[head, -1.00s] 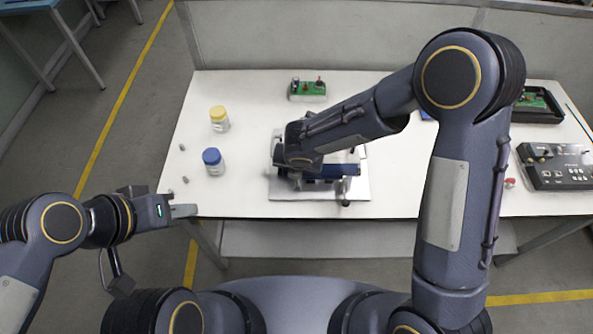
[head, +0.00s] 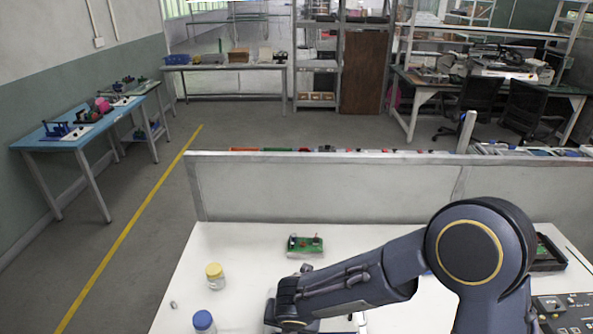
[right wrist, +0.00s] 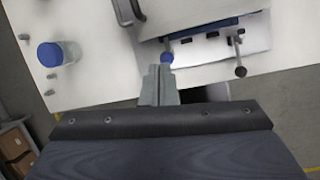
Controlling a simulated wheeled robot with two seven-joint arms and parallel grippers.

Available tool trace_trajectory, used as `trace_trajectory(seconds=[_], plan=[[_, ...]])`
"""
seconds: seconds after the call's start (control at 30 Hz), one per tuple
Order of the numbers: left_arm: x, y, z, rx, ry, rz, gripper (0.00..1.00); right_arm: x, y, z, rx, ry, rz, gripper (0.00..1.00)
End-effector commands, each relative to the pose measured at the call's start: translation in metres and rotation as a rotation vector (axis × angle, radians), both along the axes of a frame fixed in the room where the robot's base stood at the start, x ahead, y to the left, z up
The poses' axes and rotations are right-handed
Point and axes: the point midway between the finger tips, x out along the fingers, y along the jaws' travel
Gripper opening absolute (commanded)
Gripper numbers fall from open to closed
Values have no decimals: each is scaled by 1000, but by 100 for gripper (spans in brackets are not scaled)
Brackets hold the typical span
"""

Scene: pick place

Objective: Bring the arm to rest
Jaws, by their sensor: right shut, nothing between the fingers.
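My right arm reaches in from the right over the white table (head: 215,245) in the head view, bent at a large elbow joint. Its hand end is at the bottom edge of that view, and the fingers are cut off there. In the right wrist view my right gripper (right wrist: 158,84) is shut with nothing between its fingers. It is above the front edge of the table, just short of a metal plate fixture (right wrist: 215,50) with a blue part and knobs. The left arm and gripper are out of the head view.
A blue-capped bottle (head: 203,322), also in the right wrist view (right wrist: 55,54), and a yellow-capped bottle (head: 215,277) stand at left on the table. A green circuit board (head: 305,244) lies at the back. A black control box (head: 570,310) is at right. A low partition (head: 330,188) stands behind.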

Motion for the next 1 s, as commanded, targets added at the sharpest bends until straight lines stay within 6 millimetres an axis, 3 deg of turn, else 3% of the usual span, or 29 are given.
trace_trajectory(seconds=[0.13, 0.27, 0.4, 0.53, 0.67, 0.8, 1.0], plan=[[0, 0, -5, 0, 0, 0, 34, 4, -33, 21, 60, 0, -218, 0], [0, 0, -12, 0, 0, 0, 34, -4, -94, 55, 193, 18, -654, 0], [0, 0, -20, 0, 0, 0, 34, -35, -158, 85, 388, 60, -1202, 0], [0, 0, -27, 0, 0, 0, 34, -76, -201, 103, 593, 125, -1689, 0], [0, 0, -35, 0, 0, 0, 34, -120, -224, 112, 821, 228, -2141, 0], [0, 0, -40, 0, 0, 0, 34, -158, -229, 116, 1047, 378, -2517, 0], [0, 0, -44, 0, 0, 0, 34, -182, -224, 118, 1232, 553, -2779, 0]])
